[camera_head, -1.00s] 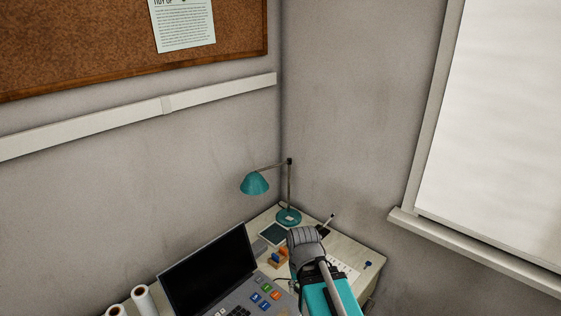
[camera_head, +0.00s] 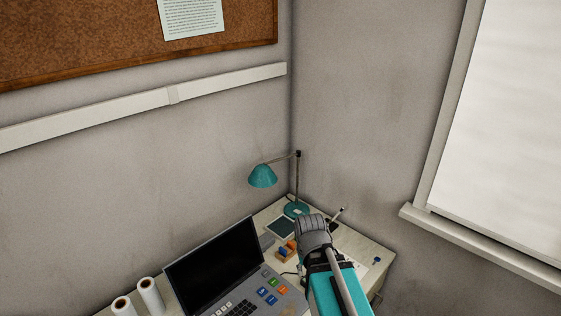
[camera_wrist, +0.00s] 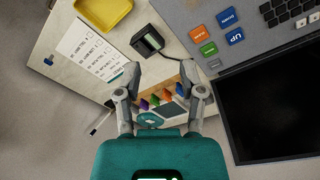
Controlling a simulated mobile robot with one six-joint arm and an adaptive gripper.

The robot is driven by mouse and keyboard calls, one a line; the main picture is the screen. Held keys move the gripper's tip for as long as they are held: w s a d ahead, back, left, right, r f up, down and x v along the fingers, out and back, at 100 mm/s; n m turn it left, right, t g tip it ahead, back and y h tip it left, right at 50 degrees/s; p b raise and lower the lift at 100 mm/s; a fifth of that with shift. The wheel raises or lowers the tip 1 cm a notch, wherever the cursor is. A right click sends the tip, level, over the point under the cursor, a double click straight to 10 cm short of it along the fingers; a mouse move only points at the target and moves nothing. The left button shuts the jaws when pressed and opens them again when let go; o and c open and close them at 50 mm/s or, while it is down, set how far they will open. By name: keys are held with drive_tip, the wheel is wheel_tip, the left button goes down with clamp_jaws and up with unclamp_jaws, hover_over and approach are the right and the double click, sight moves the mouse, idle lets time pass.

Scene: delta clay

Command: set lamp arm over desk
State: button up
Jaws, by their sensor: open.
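The teal desk lamp stands in the desk's back corner. Its round base (camera_head: 296,209) carries a thin dark post (camera_head: 298,178), and its arm (camera_head: 281,158) reaches left from the post top. The teal shade (camera_head: 263,177) hangs at the arm's end, seen against the left wall. The desk (camera_head: 376,252) lies below. My gripper (camera_wrist: 160,72) is open and empty above the desk in the wrist view. A teal disc (camera_wrist: 150,119), apparently the lamp base, shows beyond it. The shade is not in the wrist view. My arm covers part of the desk in the head view.
A laptop-like console with a dark screen (camera_head: 213,266) and coloured keys fills the desk's left part. Two white rolls (camera_head: 150,296) stand left of it. The wrist view shows a checklist sheet (camera_wrist: 92,48), yellow tray (camera_wrist: 103,12) and black device (camera_wrist: 147,40).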

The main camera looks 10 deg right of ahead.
drive_tip(key=w+d+t+h+b, duration=0.25)
drive_tip(key=w+d+t, duration=0.2)
drive_tip(key=w, duration=0.55)
drive_tip(key=n+t+y+b, duration=0.7)
drive_tip(key=n+t, duration=0.7)
drive_tip(key=n, duration=0.4)
approach(280, 159)
drive_tip(key=shift+g+v, duration=0.25)
drive_tip(key=shift+v, duration=1.4)
drive_tip(key=shift+w+d, duration=0.2)
drive_tip(key=p+x, duration=0.2)
drive_tip(key=x, duration=1.1)
drive_tip(key=shift+w+a, duration=0.1)
drive_tip(key=shift+w, duration=0.15)
